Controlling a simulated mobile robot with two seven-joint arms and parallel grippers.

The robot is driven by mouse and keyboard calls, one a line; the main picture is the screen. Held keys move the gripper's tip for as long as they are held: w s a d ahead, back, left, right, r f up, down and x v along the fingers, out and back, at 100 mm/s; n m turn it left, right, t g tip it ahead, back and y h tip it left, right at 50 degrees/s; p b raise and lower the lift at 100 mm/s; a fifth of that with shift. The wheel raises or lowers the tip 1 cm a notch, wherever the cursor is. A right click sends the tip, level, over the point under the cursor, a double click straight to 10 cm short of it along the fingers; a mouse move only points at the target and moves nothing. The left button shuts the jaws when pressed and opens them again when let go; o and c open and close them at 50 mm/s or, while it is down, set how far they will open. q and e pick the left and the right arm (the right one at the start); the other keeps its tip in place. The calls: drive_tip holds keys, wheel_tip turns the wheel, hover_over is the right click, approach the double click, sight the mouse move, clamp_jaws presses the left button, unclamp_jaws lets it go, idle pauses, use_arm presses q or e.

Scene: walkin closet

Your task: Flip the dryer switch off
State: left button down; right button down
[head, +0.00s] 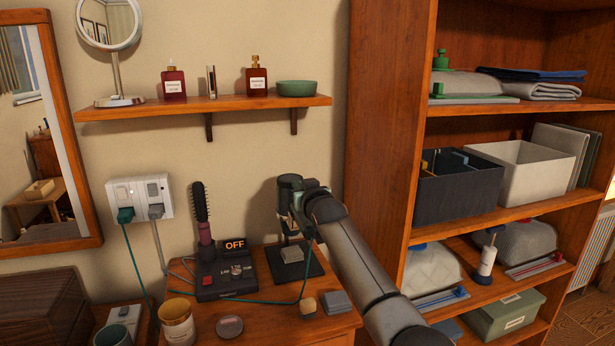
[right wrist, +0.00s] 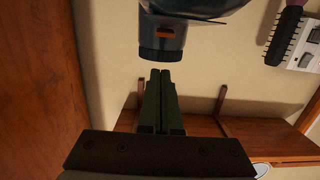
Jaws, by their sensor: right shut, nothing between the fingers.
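The dryer (head: 289,183) is a dark, rounded body on a small stand (head: 315,265) at the right of the wooden counter, partly hidden behind my right gripper (head: 303,203). In the right wrist view the dryer (right wrist: 195,12) is blue-grey with a dark ribbed end and a small orange mark (right wrist: 164,33), which may be its switch. My right gripper (right wrist: 160,75) is shut and empty, its fingertips just short of the dryer's ribbed end; I cannot tell whether they touch. My left gripper is not in view.
A dark base with an OFF sign (head: 235,244) and an upright hairbrush (head: 201,210) stand left of the dryer. A wall outlet (head: 140,197) holds two plugs. A teal cord crosses the counter. A shelf (head: 200,106) hangs above; a tall cabinet (head: 385,130) stands right.

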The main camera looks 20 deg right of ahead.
drive_tip(key=shift+s+r+b, duration=0.15)
drive_tip(key=shift+s+b, duration=0.1)
drive_tip(key=shift+b, duration=0.15)
drive_tip(key=shift+s+d+r, duration=0.1)
drive_tip(key=shift+s+r, duration=0.1)
drive_tip(key=shift+s, duration=0.35)
drive_tip(key=shift+s+r, duration=0.2)
drive_tip(key=shift+s, duration=0.3)
use_arm(q)
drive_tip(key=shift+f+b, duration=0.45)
drive_tip(key=shift+b, duration=0.1)
use_arm(e)
drive_tip(key=shift+s+d+r, duration=0.1)
drive_tip(key=shift+s+r, duration=0.35)
drive_tip(key=shift+s, duration=0.7)
drive_tip(key=shift+s+r, duration=0.45)
drive_tip(key=shift+s, duration=0.65)
drive_tip(key=shift+s+d+r, duration=0.1)
drive_tip(key=shift+s+r, duration=0.35)
drive_tip(key=shift+s, duration=0.7)
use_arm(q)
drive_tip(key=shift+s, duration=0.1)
use_arm(e)
drive_tip(key=shift+f, duration=0.1)
